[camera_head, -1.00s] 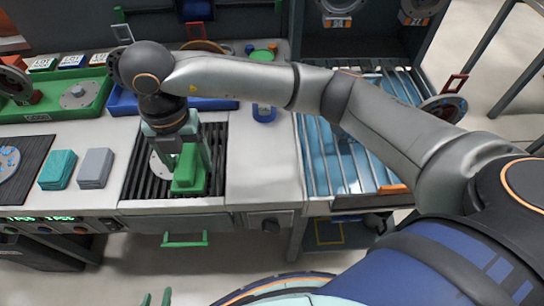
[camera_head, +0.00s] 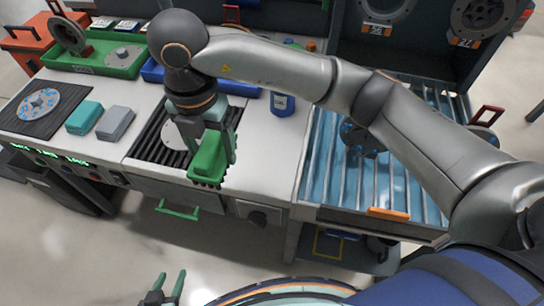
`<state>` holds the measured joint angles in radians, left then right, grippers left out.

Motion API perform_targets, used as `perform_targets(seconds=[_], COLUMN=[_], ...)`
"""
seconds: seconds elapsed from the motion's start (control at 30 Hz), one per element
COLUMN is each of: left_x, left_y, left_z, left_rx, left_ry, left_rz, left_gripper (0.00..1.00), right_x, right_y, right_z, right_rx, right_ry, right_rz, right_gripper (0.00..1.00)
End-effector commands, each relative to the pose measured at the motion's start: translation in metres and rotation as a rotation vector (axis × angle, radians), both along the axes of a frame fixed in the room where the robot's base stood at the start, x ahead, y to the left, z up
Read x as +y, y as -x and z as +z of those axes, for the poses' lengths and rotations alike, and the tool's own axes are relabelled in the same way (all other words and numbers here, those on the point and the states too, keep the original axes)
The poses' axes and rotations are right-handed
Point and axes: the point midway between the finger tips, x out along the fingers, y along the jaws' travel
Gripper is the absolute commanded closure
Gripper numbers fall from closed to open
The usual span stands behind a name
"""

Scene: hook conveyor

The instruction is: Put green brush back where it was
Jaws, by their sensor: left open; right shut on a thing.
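The green brush (camera_head: 207,160) is a green block with bristles along its underside. My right gripper (camera_head: 216,150) reaches across from the right and is shut on it. The brush is at the front right part of the black ribbed grate (camera_head: 150,146) and seems to be held above it; the exact gap cannot be told. A pale round disc (camera_head: 175,136) lies on the grate, partly hidden by the gripper. My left gripper (camera_head: 169,285) is open and empty at the bottom edge, in front of the bench.
Teal (camera_head: 84,117) and grey (camera_head: 115,123) blocks stand left of the grate. A green tray (camera_head: 95,58) and blue tray (camera_head: 152,72) lie behind. A blue container (camera_head: 282,103) stands to the right. A roller conveyor (camera_head: 345,185) carries a dark wheel-like part (camera_head: 362,138).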

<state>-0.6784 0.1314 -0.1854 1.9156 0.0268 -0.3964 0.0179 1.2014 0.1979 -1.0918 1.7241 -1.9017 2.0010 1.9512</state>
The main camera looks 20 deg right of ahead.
Motion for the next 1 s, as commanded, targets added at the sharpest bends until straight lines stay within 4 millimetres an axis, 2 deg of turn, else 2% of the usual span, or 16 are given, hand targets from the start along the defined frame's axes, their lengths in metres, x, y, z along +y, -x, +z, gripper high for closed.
perform_targets(seconds=[0.17, 0.27, 0.63, 0.8, 1.0], left_x=[0.000, 0.000, 0.000, 0.001, 0.001], left_y=[0.000, 0.000, -0.001, -0.001, -0.001], left_z=[-0.001, -0.001, 0.004, 0.004, 0.004], left_rx=[0.000, 0.000, -0.003, -0.003, -0.002], left_ry=[0.000, 0.000, 0.000, 0.000, -0.001], left_rz=[0.000, 0.000, 0.001, 0.001, 0.002], left_gripper=[0.50, 0.50, 0.50, 0.50, 0.50], right_x=[0.000, -0.008, -0.081, -0.100, -0.109], right_y=[0.000, -0.005, -0.051, -0.065, -0.072], right_z=[0.001, -0.003, -0.044, -0.075, -0.089], right_rx=[-0.001, 0.000, 0.004, 0.002, 0.000], right_ry=[0.001, 0.000, 0.004, 0.002, 0.001], right_rz=[-0.007, -0.011, -0.015, -0.012, -0.009], right_gripper=[0.70, 0.70, 0.70, 0.70, 0.70])
